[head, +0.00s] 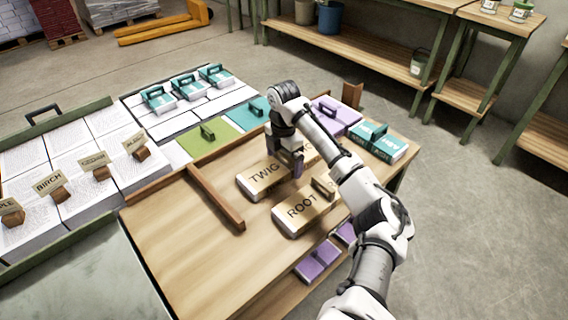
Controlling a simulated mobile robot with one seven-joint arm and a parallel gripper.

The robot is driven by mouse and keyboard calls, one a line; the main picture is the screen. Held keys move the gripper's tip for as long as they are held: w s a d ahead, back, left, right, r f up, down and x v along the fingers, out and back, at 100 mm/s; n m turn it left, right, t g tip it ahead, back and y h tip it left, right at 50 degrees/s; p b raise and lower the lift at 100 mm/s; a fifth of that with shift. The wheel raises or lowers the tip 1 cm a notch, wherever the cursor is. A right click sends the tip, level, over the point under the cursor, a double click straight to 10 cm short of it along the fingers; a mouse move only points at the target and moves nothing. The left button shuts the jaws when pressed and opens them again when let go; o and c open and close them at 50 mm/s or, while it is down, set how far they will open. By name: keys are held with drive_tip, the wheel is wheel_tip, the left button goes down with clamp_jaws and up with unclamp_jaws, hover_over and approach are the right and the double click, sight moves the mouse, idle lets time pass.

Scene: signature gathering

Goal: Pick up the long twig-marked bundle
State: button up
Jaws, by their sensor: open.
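The twig-marked bundle (262,181) is a long, pale block with a brown band lettered "TWIG". It lies on the wooden table (180,240), and its far part runs behind my gripper. My gripper (287,168) points down over the middle of this bundle, with its fingers at or just above it. I cannot tell whether they touch it. The jaws are open, and the handle of the twig bundle is hidden by them.
A raised wooden strip (218,197) lies left of the bundles. A teal book-like block (376,141) and a purple one (335,117) stand at the right and back. Purple pieces (317,261) sit lower at the front. Labelled paper stacks (90,190) fill the left side.

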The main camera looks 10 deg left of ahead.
drive_tip(key=shift+f, duration=0.25)
drive_tip(key=c, duration=1.3)
drive_tip(key=shift+r, duration=0.1)
